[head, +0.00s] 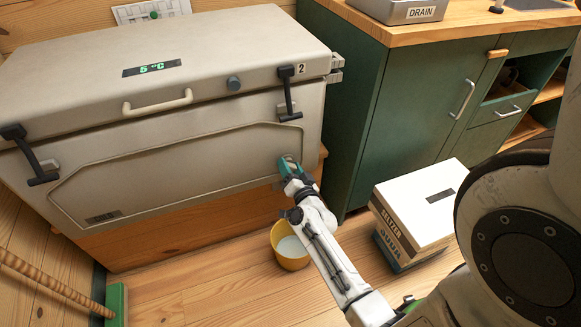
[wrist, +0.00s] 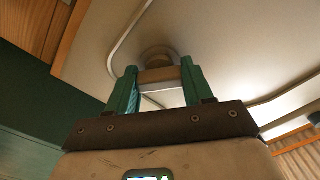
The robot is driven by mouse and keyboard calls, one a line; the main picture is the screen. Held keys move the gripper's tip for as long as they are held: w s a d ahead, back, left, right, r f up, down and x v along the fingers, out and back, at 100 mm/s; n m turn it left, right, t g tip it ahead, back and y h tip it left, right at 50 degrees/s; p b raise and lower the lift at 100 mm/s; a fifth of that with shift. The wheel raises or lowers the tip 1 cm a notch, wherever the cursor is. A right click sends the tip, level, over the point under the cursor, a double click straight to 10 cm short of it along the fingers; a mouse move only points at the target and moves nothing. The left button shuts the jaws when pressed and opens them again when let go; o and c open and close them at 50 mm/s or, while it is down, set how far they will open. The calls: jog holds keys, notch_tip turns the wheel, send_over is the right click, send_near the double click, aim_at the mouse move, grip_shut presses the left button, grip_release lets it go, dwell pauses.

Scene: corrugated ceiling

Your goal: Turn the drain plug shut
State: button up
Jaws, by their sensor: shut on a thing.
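A large beige cooler chest (head: 190,145) with a closed lid stands on a wooden base. The drain plug shows in the wrist view as a round brownish fitting (wrist: 159,58) on the chest's face, with a pale tab (wrist: 160,76) in front of it. My gripper (head: 289,163) reaches the lower right of the chest's front. In the wrist view its two green fingers (wrist: 159,80) are shut on the plug's tab, one on each side. In the head view the gripper hides the plug.
A yellow bucket (head: 291,258) holding pale liquid stands on the floor below the plug, beside my forearm. A white-topped box (head: 420,200) stands to the right, before a green cabinet (head: 405,115). Black latches (head: 288,92) hang on the chest's front. A grey tray marked DRAIN (head: 400,12) is on the counter.

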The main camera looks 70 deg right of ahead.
jog(key=m, duration=0.5)
jog(key=shift+m, duration=0.3)
jog(key=m, duration=0.4)
jog(key=shift+m, duration=0.3)
jog(key=o, duration=1)
jog(key=shift+o, duration=0.2)
jog(key=p+v, duration=0.1)
jog(key=v, duration=1)
jog(key=shift+w, duration=0.1)
